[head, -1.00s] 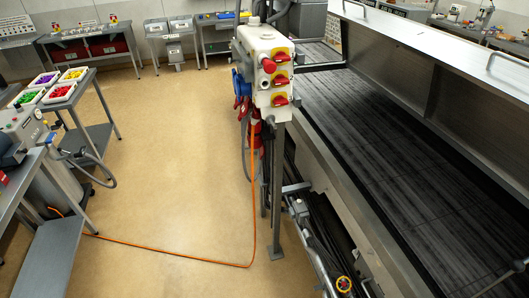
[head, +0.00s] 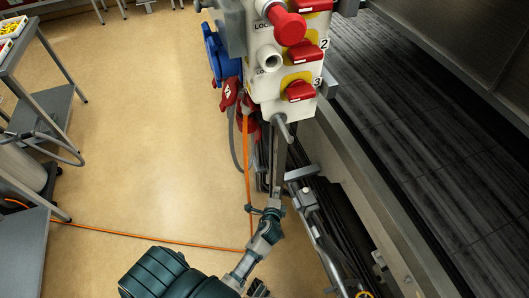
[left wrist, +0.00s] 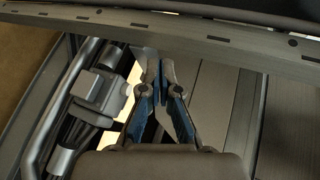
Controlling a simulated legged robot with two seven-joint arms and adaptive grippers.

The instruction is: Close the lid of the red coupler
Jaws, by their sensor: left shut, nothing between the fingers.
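The red coupler (head: 229,95) hangs on the left side of the white control box, just below a blue socket. Its red lid seems to stand away from the body, but I cannot tell how far. A red plug part (head: 248,132) with the orange cable shows below it. My left gripper (head: 268,212) is below the box, beside its grey post, well apart from the coupler. Its fingers also show in the left wrist view (left wrist: 158,66), shut and empty. The coupler is not in the left wrist view. My right gripper is not in view.
The white control box (head: 285,65) carries red rotary switches and a red knob. Its grey post (head: 279,160) and the conveyor's metal edge (head: 370,205) stand close to my left arm. The orange cable (head: 150,238) runs down and across the floor.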

